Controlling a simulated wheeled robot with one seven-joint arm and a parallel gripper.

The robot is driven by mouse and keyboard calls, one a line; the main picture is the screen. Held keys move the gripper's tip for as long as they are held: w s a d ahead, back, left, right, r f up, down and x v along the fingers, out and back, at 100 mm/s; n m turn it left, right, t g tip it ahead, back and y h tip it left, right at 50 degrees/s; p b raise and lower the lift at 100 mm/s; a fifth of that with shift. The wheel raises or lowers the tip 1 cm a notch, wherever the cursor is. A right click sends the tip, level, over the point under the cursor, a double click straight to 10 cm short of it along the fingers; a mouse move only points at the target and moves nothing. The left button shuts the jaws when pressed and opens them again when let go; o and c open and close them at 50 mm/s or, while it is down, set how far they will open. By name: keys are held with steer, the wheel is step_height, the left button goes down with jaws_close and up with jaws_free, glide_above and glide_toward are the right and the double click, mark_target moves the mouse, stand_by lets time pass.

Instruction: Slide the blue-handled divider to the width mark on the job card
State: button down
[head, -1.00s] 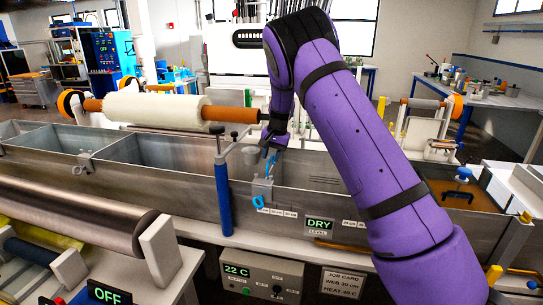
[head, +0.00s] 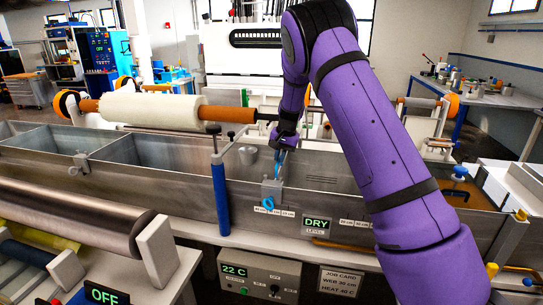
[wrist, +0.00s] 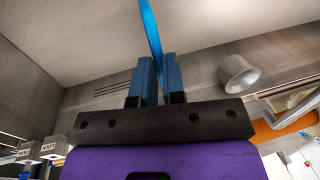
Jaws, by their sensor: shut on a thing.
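The blue-handled divider (head: 271,190) sits across the front wall of the metal bath, with a grey clamp and a blue ring over the wall. Its blue handle stands up into my gripper (head: 281,150). In the wrist view, the fingers of my gripper (wrist: 152,82) are shut on the blue handle (wrist: 151,28). The job card (head: 340,281) below reads WEB 30 cm and HEAT 40 C. A row of small width labels (head: 289,213) lies just below the divider, with another row (head: 352,223) right of the DRY sign; the figures are too small to read surely.
A blue post (head: 220,195) stands left of the divider. The DRY level sign (head: 317,224) is on the bath front to the right. A blue clamp (head: 458,172) is at the far right end. A white roll (head: 152,109) spans behind the bath.

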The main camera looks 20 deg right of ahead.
steer(key=shift+s+d, duration=0.2)
steer(key=shift+d, duration=0.1)
steer(key=c, duration=1.2)
jaws_free()
steer(key=shift+r, duration=0.15)
step_height(320, 180, up, 10)
steer(key=s+d, duration=0.1)
steer(key=shift+d+r, duration=0.2)
steer(key=shift+d, duration=0.15)
steer(key=shift+s, duration=0.1)
